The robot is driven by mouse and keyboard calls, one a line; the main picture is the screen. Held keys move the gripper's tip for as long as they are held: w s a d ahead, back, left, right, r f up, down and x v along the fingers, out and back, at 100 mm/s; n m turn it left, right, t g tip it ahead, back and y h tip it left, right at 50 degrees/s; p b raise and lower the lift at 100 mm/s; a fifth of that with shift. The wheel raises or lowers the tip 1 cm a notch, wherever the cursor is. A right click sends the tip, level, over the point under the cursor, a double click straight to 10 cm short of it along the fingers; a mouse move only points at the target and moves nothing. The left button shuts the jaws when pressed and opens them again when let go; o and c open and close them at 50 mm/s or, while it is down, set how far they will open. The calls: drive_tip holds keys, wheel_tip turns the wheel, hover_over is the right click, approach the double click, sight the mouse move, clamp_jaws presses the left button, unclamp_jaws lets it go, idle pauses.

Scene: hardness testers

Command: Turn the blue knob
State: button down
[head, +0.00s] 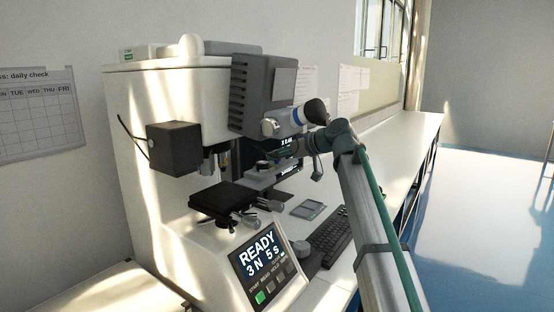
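A blue ring (295,116) shows on the pale tube with a dark round end, on the right side of the hardness tester (170,95). It is the only clearly blue part I see on the machine; I cannot tell for sure that it is the blue knob. My gripper (272,155) is just below and left of that tube, at the end of my arm coming from the lower right. It points left, in front of a dark screen. Its fingers are small and dark there, so whether they are open or shut is unclear. I see nothing held.
The tester has a dark stage (224,198) and a sloped panel (262,262) reading "READY 3 N 5 s". A keyboard (328,236) and a small grey pad (308,209) lie on the white bench (385,148). The bench's far stretch is clear.

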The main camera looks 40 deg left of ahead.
drive_tip(key=shift+n+g+h+b, duration=0.3)
drive_tip(key=shift+n+g, duration=0.9)
drive_tip(key=shift+g, duration=0.2)
drive_tip(key=c, duration=0.9)
unclamp_jaws()
drive_tip(key=v, duration=1.2)
drive_tip(key=shift+w+r, duration=0.1)
drive_tip(key=shift+w, duration=0.05)
